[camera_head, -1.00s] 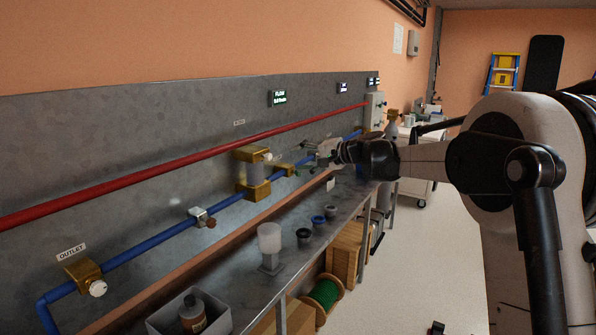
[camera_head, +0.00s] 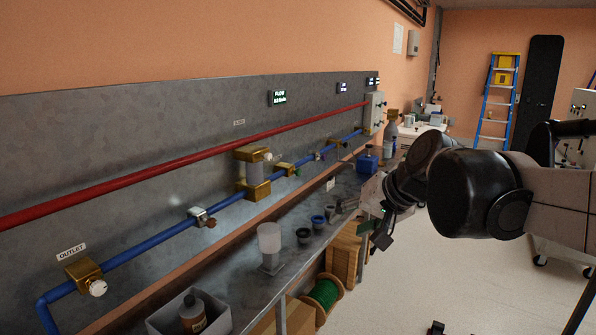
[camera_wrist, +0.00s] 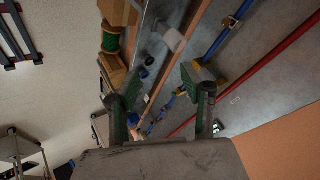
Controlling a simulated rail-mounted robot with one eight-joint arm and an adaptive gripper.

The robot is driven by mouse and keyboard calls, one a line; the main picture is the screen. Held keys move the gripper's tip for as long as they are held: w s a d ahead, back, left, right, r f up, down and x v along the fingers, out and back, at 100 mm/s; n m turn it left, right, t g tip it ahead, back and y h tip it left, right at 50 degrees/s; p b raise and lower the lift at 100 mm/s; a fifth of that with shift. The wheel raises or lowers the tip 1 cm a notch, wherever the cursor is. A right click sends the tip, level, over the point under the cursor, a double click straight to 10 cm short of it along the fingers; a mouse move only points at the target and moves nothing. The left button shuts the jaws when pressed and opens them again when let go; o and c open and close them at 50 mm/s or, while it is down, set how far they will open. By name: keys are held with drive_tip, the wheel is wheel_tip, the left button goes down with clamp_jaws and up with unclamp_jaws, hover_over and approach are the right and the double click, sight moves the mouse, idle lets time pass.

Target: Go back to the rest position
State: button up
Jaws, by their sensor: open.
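My gripper (camera_head: 362,215) is open, with nothing visible between its fingers. In the head view it is over the far part of the grey bench (camera_head: 245,290), partly hidden by my wrist. In the wrist view its two dark green fingers stand wide apart (camera_wrist: 160,98), with the bench and wall panel beyond. The blue pipe (camera_head: 150,243) runs along the panel, clear of my gripper. It carries the brass and clear filter housing (camera_head: 253,171) and the brass outlet valve (camera_head: 84,274) with a white knob.
A pale cup (camera_head: 270,239) on a stand and small dark and blue-rimmed cups (camera_head: 318,221) stand on the bench. A grey bin (camera_head: 165,320) holds a brown bottle (camera_head: 192,313). A red pipe (camera_head: 130,182) runs above. A green spool (camera_head: 324,291) is below.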

drive_tip(key=s+d+f+h, duration=0.1)
drive_tip(key=s+d+f, duration=0.2)
drive_tip(key=s, duration=0.3)
drive_tip(key=s+d+f+n+h, duration=0.1)
drive_tip(key=s+d+f+h, duration=0.1)
drive_tip(key=s, duration=0.5)
drive_tip(key=s+d+f+h, duration=0.1)
drive_tip(key=s+d+f, duration=0.3)
drive_tip(key=s+f, duration=0.2)
drive_tip(key=shift+s+f+n+h, duration=0.25)
drive_tip(key=shift+s+n+h, duration=0.15)
drive_tip(key=shift+s, duration=0.1)
drive_tip(key=shift+d, duration=0.1)
